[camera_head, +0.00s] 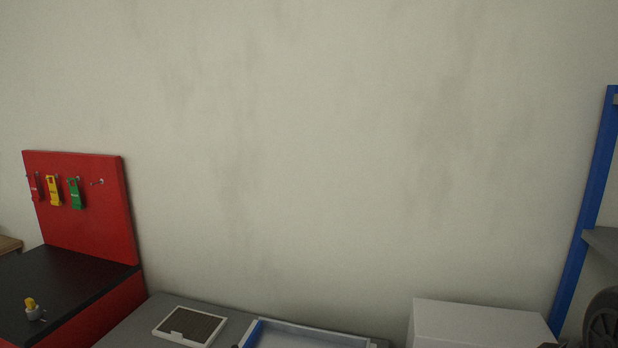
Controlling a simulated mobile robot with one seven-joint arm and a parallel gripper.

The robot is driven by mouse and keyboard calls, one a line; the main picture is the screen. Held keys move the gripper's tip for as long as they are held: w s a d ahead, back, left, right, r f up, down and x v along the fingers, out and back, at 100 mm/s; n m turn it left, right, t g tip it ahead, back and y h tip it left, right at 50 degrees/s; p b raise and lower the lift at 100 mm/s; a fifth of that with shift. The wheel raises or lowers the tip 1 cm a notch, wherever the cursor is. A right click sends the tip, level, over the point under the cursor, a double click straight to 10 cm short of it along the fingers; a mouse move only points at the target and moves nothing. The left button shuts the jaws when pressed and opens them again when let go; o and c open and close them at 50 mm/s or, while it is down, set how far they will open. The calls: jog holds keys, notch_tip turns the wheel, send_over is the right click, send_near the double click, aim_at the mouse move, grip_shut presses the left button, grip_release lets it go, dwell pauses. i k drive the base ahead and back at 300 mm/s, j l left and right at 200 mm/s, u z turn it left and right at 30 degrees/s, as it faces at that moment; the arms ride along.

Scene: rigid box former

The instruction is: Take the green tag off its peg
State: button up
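The green tag (75,193) hangs on a peg on the red upright board (100,230) at the left of the head view. It is the rightmost of the hanging tags. A yellow tag (54,190) hangs just left of it, and a red tag (34,186) hangs at the far left. A bare peg (98,182) sticks out to the right of the green tag. My gripper cannot be made out in this view.
A black-topped red cabinet (60,283) stands before the board, with a small yellow-and-grey part (33,309) on it. A grey table (135,327) bears a white-framed brown panel (190,326) and a white-and-blue tray (310,334). A white box (475,325) and blue rack post (587,215) stand right.

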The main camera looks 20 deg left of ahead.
aim_at(76, 203)
jog(key=k+u, duration=0.15)
jog(key=k, duration=0.5)
jog(key=j+u, duration=0.1)
jog(key=u, duration=0.35)
jog(key=j+u, duration=0.1)
jog(key=u, duration=0.35)
jog(key=i+u, duration=0.1)
jog(key=u, duration=0.35)
jog(key=i+j, duration=0.5)
jog(key=j, duration=0.15)
jog(key=i+j, duration=0.55)
jog(key=k+z, duration=0.25)
jog(key=k, duration=0.4)
jog(key=i+j+z, duration=0.15)
jog(key=z, duration=1.1)
jog(key=i+j, duration=0.1)
jog(key=j, duration=0.45)
jog(key=i+j, duration=0.1)
jog(key=j, duration=0.5)
jog(key=i+j, duration=0.1)
jog(key=j, duration=0.45)
jog(key=i+j, duration=0.1)
jog(key=j, duration=0.45)
